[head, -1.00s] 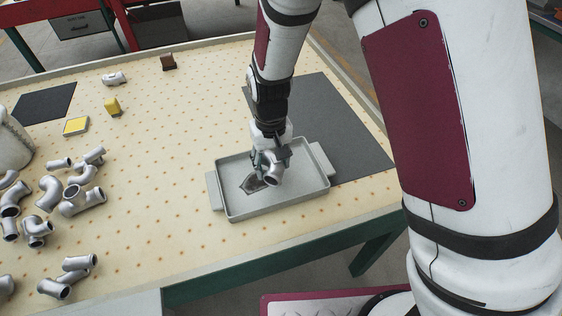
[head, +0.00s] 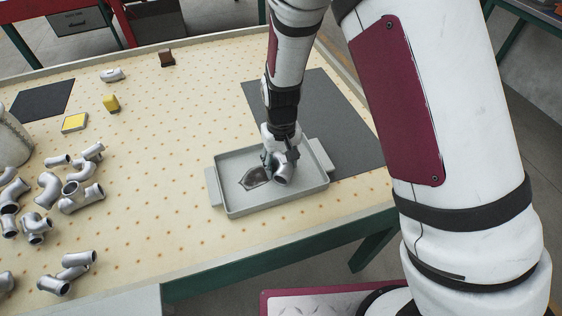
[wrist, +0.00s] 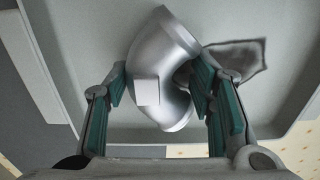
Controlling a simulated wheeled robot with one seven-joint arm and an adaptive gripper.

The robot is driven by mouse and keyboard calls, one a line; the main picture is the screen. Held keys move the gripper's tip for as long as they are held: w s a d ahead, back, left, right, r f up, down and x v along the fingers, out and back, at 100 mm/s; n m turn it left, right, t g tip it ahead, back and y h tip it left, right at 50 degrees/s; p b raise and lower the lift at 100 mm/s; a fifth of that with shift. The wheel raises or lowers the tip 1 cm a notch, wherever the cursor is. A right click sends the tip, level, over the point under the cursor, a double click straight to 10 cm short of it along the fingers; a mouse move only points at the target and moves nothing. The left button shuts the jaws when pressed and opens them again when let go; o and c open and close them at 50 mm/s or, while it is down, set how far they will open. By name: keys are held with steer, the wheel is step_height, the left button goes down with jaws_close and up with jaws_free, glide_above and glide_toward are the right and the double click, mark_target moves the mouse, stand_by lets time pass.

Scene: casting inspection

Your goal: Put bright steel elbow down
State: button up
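The bright steel elbow (head: 283,174) is a shiny curved pipe piece between the fingers of my gripper (head: 280,159), over the right part of the grey tray (head: 234,208). In the wrist view the elbow (wrist: 160,55) has a pale square patch on its side. The green-padded fingers of my gripper (wrist: 160,88) close on it from both sides. I cannot tell whether the elbow touches the tray floor. A dark pointed patch (head: 254,178) lies on the tray floor left of the elbow; it shows partly behind the elbow in the wrist view (wrist: 235,58).
Several steel pipe fittings (head: 75,193) lie on the left of the dotted table (head: 160,130). A dark grey mat (head: 325,110) lies behind the tray. A yellow-topped block (head: 75,123), a yellow piece (head: 111,103) and a brown block (head: 166,58) stand farther back.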

steer(key=o, duration=0.4)
step_height(320, 180, up, 12)
steer(key=shift+r+p, duration=0.15)
steer(key=shift+p, duration=0.25)
steer(key=shift+r, duration=0.1)
step_height(320, 180, up, 9)
steer(key=m, duration=0.1)
glide_above(282, 160)
steer(key=s+d, duration=0.4)
steer(key=d, duration=0.1)
steer(key=s+d+r+t, duration=0.1)
steer(key=s+d+r, duration=0.2)
steer(key=s, duration=0.3)
steer(key=s+d+r+m+t, duration=0.1)
steer(key=s+d+r, duration=0.2)
steer(key=s, duration=0.4)
steer(key=s+d+r+m+t, duration=0.1)
steer(key=s+d+r, duration=0.2)
steer(key=s+d, duration=0.2)
steer(key=shift+s+d+r+t, duration=0.2)
steer(key=shift+s, duration=0.2)
steer(key=shift+s+d+r+t, duration=0.15)
steer(key=shift+s+t, duration=0.05)
steer(key=shift+s, duration=0.2)
